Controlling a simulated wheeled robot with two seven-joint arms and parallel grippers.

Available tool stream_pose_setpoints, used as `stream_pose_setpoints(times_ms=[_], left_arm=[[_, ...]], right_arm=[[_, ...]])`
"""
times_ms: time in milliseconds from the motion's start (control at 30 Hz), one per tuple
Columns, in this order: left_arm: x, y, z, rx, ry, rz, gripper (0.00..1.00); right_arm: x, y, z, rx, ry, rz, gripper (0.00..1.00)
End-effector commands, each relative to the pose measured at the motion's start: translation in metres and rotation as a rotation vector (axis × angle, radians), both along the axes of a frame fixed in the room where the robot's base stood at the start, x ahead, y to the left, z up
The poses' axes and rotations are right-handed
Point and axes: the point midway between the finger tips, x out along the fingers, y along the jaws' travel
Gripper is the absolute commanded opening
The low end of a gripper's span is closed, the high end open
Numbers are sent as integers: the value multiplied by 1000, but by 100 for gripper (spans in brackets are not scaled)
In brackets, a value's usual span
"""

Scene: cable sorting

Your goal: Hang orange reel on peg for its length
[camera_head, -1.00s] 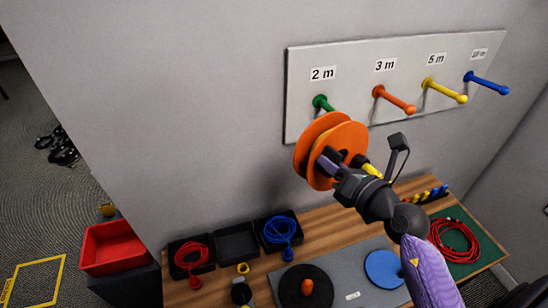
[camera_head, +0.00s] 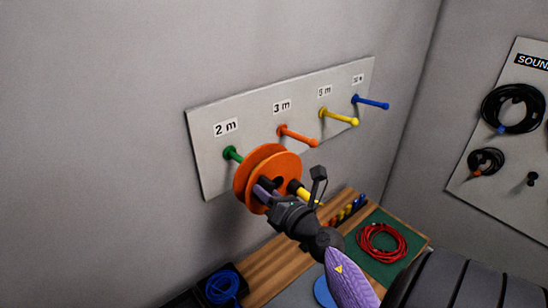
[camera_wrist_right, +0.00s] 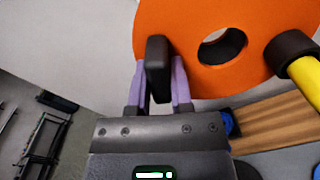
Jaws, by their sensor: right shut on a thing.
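The orange reel (camera_head: 283,166) is held up in front of the peg board (camera_head: 205,178). My right gripper (camera_head: 265,188) is shut on it. The wrist view shows the reel's flange (camera_wrist_right: 240,20) and center hole behind my fingers (camera_wrist_right: 160,70). A yellow plug with a black collar (camera_head: 303,192) is beside the reel. The green peg (camera_head: 232,154) under "2 m" is just left of the reel; its tip is hidden behind it. I cannot tell if the peg enters the hole. The orange (camera_head: 298,137), yellow (camera_head: 338,117) and blue (camera_head: 371,102) pegs are empty. My left gripper is not in view.
Below is a wooden bench (camera_head: 290,250) with a blue cable (camera_head: 222,286) in a black tray and a red cable (camera_head: 382,242) on a green mat (camera_head: 408,232). A second board (camera_head: 480,175) with black cables hangs on the right wall.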

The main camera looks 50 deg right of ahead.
Motion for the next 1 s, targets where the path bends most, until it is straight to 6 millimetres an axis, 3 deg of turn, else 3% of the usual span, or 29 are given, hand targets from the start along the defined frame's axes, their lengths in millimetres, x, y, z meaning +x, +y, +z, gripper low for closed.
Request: stream_pose_setpoints(times_ms=[1000], left_arm=[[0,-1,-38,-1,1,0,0]], right_arm=[[99,-11,-15,-1,-2,0,0]])
